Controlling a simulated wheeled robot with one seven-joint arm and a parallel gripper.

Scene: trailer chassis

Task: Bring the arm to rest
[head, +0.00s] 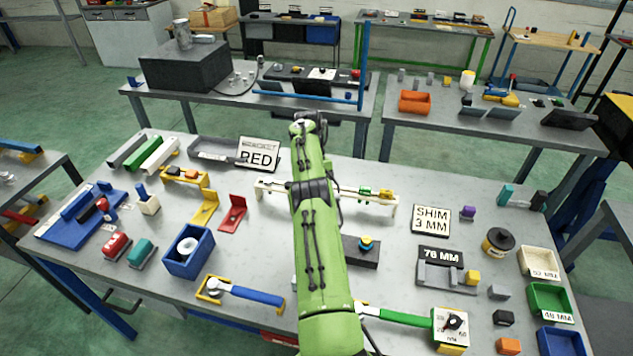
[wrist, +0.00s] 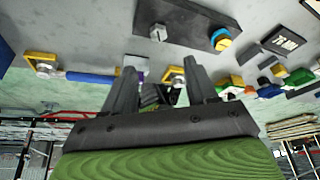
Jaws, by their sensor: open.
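My green arm (head: 320,230) reaches up the middle of the head view, above the grey workbench (head: 445,182). My gripper cannot be made out in the head view. In the wrist view my gripper (wrist: 160,88) shows two dark fingers standing apart. I see nothing clearly held between them. Behind the fingers are a yellow-ended tool with a blue handle (wrist: 92,77) and a dark block (wrist: 190,25) with a yellow and blue knob. These appear beyond the fingertips, and I cannot tell how far away.
The bench carries many parts: a blue bin (head: 188,252), a white rail (head: 375,198), a "RED" sign (head: 258,154), a "SHIM 3 MM" sign (head: 431,220) and a green bin (head: 550,302). More benches stand behind. Green floor (head: 60,110) is open at the left.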

